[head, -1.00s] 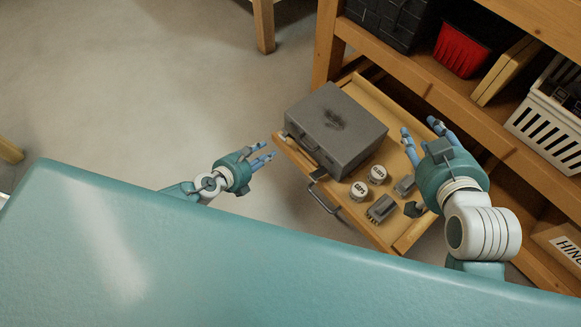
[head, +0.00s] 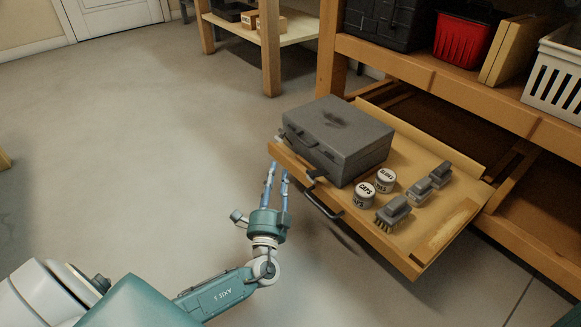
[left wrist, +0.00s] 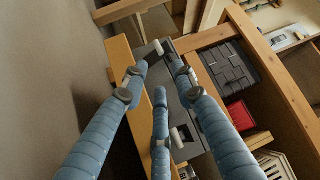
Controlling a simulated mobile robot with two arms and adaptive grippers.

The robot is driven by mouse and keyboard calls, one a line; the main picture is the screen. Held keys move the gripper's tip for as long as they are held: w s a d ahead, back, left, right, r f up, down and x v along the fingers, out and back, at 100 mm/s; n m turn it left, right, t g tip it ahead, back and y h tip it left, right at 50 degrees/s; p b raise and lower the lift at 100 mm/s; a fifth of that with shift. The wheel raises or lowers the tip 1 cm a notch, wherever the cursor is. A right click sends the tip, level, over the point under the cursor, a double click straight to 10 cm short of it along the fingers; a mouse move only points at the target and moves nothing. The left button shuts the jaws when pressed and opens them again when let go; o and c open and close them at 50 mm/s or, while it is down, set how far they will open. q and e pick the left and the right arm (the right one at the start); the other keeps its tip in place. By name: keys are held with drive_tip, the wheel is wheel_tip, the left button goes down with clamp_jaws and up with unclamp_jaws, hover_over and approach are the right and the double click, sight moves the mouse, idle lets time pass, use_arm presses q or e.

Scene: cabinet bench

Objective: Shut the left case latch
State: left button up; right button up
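A grey case (head: 345,135) with a dark smudge on its lid sits shut-looking in the open wooden drawer (head: 440,240). Its front, with a dark handle (head: 297,135), faces my left arm. My left gripper (head: 279,168) is at the drawer's front left corner, near the left end of the case front, with its fingers spread and nothing between them. In the left wrist view the fingers reach toward the case (left wrist: 192,110). The left latch is not clear. My right gripper is out of view.
Two round tins (head: 364,194) and several brushes (head: 393,212) lie right of the case. The drawer handle (head: 323,199) sticks out in front. A red bin (head: 464,38) and a white basket (head: 556,75) stand on the shelf above. The floor at left is clear.

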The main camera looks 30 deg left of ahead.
use_arm(q)
drive_tip(key=b+x, duration=0.4)
drive_tip(key=x, duration=0.6)
drive_tip(key=shift+w+a+r, duration=0.2)
drive_tip(key=shift+w, duration=0.1)
clamp_jaws()
